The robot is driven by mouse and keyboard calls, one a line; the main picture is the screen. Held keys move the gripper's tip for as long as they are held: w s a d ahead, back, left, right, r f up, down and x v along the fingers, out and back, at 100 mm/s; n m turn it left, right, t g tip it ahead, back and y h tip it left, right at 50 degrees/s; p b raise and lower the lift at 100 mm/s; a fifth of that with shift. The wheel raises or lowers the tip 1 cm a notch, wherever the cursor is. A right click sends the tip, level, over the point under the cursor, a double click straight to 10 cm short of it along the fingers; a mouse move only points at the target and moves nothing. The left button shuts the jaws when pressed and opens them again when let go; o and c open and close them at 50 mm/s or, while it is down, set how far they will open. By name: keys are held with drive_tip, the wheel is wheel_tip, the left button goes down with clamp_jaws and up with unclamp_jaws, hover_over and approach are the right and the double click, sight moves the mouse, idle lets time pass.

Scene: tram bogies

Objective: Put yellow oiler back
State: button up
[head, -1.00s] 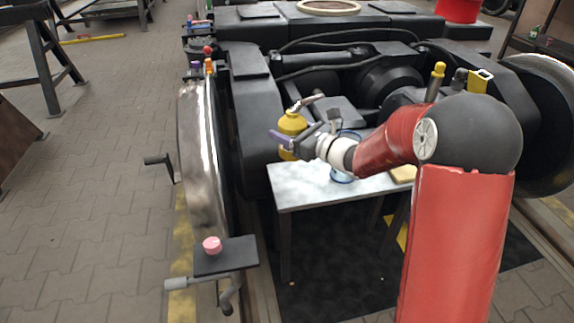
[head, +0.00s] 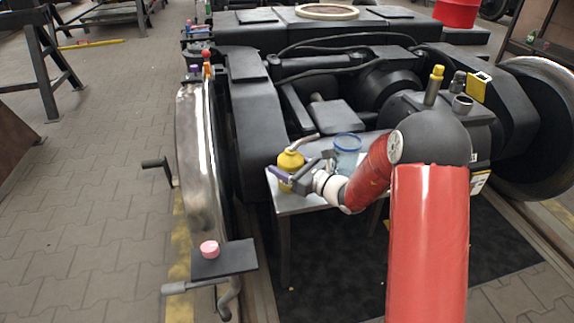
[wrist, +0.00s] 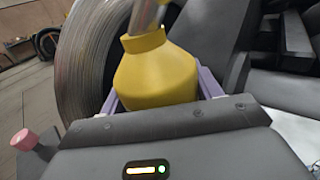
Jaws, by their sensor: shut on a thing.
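The yellow oiler (head: 290,162) with its bent metal spout is between the fingers of my gripper (head: 286,178), at the left end of the small grey table (head: 296,204). In the wrist view the yellow body of the oiler (wrist: 157,74) fills the space between the purple-lined fingers, and its spout runs out of the top of the picture. My gripper is shut on the oiler. The oiler's base is partly hidden by the fingers, so I cannot tell whether it touches the table top.
A blue-rimmed clear container (head: 347,150) stands on the table just right of the oiler. The bogie's large wheel (head: 203,160) is to the left, with a pink knob (head: 209,249) on a bracket in front. Open paved floor (head: 90,200) lies at far left.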

drive_tip(key=shift+f, duration=0.1)
drive_tip(key=o, duration=1.3)
drive_tip(key=v, duration=1.2)
drive_tip(key=s+a+r+n+g+h, duration=0.2)
drive_tip(key=s+r+n+g, duration=0.25)
drive_tip(key=s+n, duration=0.4)
drive_tip(key=s+a+r+n+g+h, duration=0.25)
drive_tip(key=s+n+g, duration=0.35)
drive_tip(key=s, duration=0.4)
drive_tip(key=s+d+r+n+t+h, duration=0.1)
drive_tip(key=s+d+n+t+h, duration=0.1)
drive_tip(key=s+d+n+h, duration=0.1)
drive_tip(key=s+d+r+n+t+h, duration=0.1)
drive_tip(key=s+d+r+n+h, duration=0.1)
drive_tip(key=d, duration=0.4)
drive_tip(key=s+d+r+n+t+h, duration=0.1)
drive_tip(key=s+d+n+t+h, duration=0.1)
drive_tip(key=s+d+n+h, duration=0.2)
drive_tip(key=shift+s+d+r+n+t+h, duration=0.25)
drive_tip(key=shift+s+d+n+t+h, duration=0.1)
drive_tip(key=shift+n+h, duration=0.35)
